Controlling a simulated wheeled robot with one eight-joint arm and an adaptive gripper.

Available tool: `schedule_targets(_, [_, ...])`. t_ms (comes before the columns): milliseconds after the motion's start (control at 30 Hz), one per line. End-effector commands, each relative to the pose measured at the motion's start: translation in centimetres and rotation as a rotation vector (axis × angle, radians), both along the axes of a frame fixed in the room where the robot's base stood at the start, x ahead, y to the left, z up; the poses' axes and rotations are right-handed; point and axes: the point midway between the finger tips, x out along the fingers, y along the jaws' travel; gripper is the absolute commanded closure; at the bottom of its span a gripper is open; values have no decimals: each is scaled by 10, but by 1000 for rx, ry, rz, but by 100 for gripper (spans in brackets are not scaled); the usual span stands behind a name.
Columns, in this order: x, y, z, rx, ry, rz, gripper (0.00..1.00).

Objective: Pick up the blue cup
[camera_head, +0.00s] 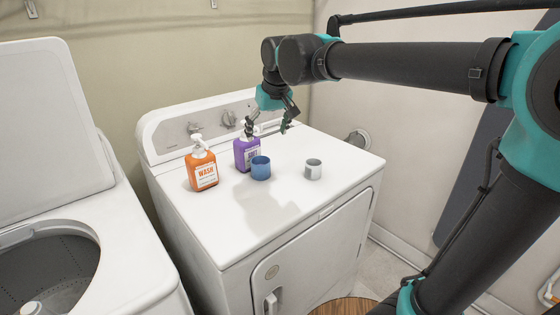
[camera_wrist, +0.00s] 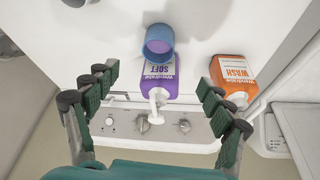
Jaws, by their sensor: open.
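The blue cup (camera_head: 260,168) stands upright on top of the white dryer (camera_head: 225,222), in front of the purple bottle. In the wrist view the blue cup (camera_wrist: 159,41) shows near the top centre, its opening facing the camera and overlapping the purple bottle's base. My gripper (camera_head: 268,128) is open and empty above the back of the dryer top, near the purple bottle's pump. In the wrist view my gripper (camera_wrist: 160,98) has its fingers spread wide on the left and right, with the cup beyond them and apart from them.
A purple bottle (camera_head: 244,153) stands directly behind the cup, and an orange bottle (camera_head: 202,170) stands to the left. A grey-white cup (camera_head: 313,169) stands to the right. The dryer's control panel (camera_head: 205,121) rises at the back. The front of the dryer top is clear. An open washer (camera_head: 130,245) is left.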

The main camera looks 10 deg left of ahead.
Motion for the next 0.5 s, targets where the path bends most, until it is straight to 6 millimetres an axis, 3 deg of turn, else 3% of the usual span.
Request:
schedule_targets(167, [0,12,1,1,-1,15,19])
schedule_targets(500, [20,25,-59,1,-1,14,19])
